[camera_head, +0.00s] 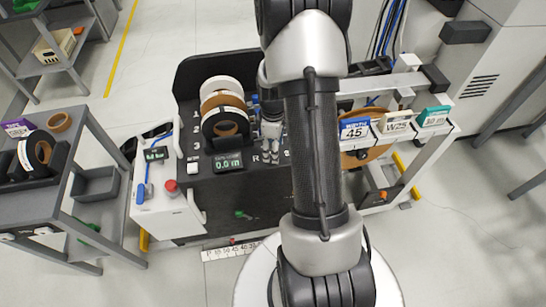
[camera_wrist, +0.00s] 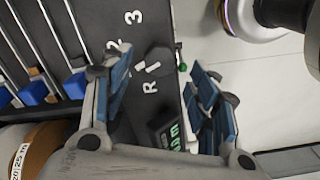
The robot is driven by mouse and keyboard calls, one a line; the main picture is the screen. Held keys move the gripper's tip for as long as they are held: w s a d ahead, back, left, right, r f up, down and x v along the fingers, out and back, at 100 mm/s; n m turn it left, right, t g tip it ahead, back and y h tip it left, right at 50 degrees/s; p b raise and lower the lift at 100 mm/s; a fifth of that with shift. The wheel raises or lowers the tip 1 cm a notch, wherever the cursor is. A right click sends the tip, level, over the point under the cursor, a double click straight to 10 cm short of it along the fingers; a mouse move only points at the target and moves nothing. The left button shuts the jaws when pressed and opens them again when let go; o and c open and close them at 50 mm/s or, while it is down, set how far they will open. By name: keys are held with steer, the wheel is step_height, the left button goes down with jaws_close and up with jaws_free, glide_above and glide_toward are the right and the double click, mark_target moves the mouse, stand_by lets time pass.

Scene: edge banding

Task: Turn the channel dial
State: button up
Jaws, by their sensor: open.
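My gripper (camera_head: 270,150) points down over the dark machine panel (camera_head: 190,225), just right of the tape rolls. In the wrist view my gripper (camera_wrist: 158,88) is open, with blue-padded fingers apart and nothing held. The panel there has white marks R, 1, 2 and 3. A dark, faceted, knob-like shape (camera_wrist: 158,60), possibly the channel dial, shows beside the R and 1, between and beyond the fingertips. In the head view my gripper and arm hide this spot.
White, brown and black tape rolls (camera_head: 225,122) stand left of my gripper. A display (camera_head: 229,163) reads 0.0 m. A red button (camera_head: 171,186) sits on the white side box. Labelled cards (camera_head: 354,128) line the right rail. A grey shelf cart (camera_head: 60,200) stands left.

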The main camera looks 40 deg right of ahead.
step_height(320, 180, down, 4)
steer(key=shift+f+b, duration=0.1)
steer(key=shift+b, duration=0.4)
steer(key=shift+c, duration=0.3)
steer(key=c, duration=1)
